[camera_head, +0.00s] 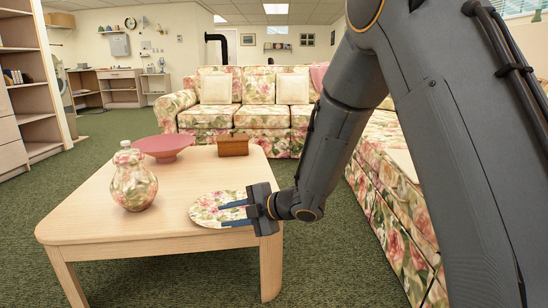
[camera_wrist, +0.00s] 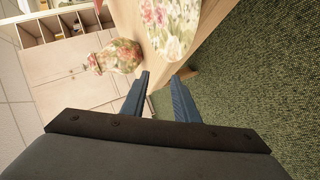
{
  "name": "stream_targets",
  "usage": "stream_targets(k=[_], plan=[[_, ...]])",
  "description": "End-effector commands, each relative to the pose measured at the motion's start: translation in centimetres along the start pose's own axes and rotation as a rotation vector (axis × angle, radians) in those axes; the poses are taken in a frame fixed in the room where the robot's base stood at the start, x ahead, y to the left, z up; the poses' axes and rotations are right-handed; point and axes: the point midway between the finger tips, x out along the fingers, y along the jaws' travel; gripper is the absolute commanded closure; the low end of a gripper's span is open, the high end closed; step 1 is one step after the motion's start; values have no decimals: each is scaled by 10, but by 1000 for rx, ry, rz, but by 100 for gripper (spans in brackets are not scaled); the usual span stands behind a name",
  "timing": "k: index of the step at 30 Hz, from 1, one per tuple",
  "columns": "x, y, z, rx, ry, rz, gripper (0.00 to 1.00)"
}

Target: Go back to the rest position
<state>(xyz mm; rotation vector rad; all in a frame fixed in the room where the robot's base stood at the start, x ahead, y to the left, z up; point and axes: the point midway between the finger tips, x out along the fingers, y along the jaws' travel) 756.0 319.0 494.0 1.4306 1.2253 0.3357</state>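My gripper (camera_head: 221,215) is low at the table's right front corner, its two blue fingers spread apart. In the head view the fingers overlap the right part of a flat floral plate (camera_head: 203,213). In the wrist view my gripper (camera_wrist: 160,76) has a clear gap between the fingers, and the floral plate (camera_wrist: 168,22) appears beyond the tips. Nothing is clamped. Whether a finger touches the plate cannot be told. My arm reaches down from the upper right of the head view.
The wooden table (camera_head: 95,215) also bears a lidded floral jar (camera_head: 133,182), a red bowl (camera_head: 165,147) and a brown box (camera_head: 233,146). A floral sofa (camera_head: 262,117) stands behind and continues along the right. Shelves (camera_head: 30,85) are at left. Green carpet (camera_head: 105,123) is open at left.

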Motion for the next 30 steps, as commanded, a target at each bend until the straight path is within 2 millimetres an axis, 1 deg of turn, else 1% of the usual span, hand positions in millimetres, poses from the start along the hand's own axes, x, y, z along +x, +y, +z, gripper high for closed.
stream_targets(k=[1, 4, 7, 8, 9, 11, 12, 14, 15, 17, 18, 21, 24, 30], plan=[[-9, 16, -7, 58, -80, -10, 73], [-30, 28, -11, 219, -248, -32, 73], [-59, 30, -22, 401, -401, -52, 73], [-69, 28, -27, 458, -443, -59, 73], [-83, 24, -35, 538, -498, -68, 73], [-104, 16, -49, 661, -575, -84, 73], [-120, 8, -61, 746, -623, -96, 73], [-143, -6, -81, 871, -691, -123, 73], [-158, -17, -97, 956, -732, -145, 73], [-181, -34, -121, 1081, -789, -180, 73], [-195, -45, -137, 1158, -823, -204, 73], [-223, -70, -173, 1309, -888, -266, 73], [-245, -88, -203, 1422, -936, -325, 73], [-282, -116, -257, 1594, -1007, -438, 73]])
